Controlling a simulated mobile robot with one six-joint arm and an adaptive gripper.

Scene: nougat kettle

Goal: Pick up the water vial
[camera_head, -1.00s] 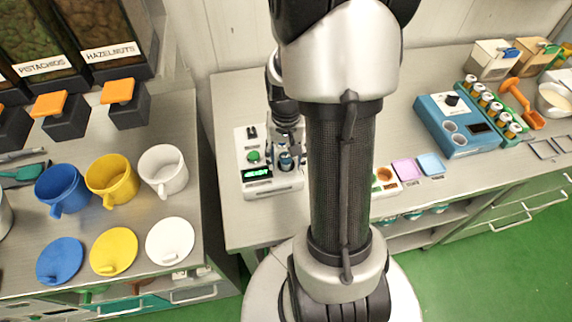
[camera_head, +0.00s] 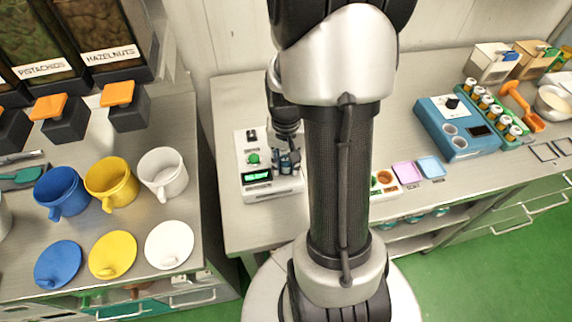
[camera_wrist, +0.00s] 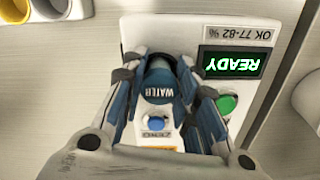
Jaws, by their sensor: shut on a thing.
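The water vial (camera_wrist: 158,84) has a dark blue cap lettered "WATER" and shows in the wrist view between my fingers. My gripper (camera_wrist: 160,88) is shut on it, one finger on each side of the cap. The vial is over the white instrument (camera_wrist: 140,35), whose display (camera_wrist: 232,65) reads "READY" in green. The vial's lower part is hidden, so I cannot tell whether it still touches the instrument. In the head view my gripper (camera_head: 286,162) is at the instrument (camera_head: 252,192), partly hidden by my arm.
Blue, yellow and white mugs (camera_head: 163,174) and matching lids (camera_head: 169,243) stand on the left counter. A blue device (camera_head: 452,124) and a green rack of vials (camera_head: 492,112) stand at the right. Pink and light blue squares (camera_head: 431,167) lie nearer. The bench front left of the instrument is clear.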

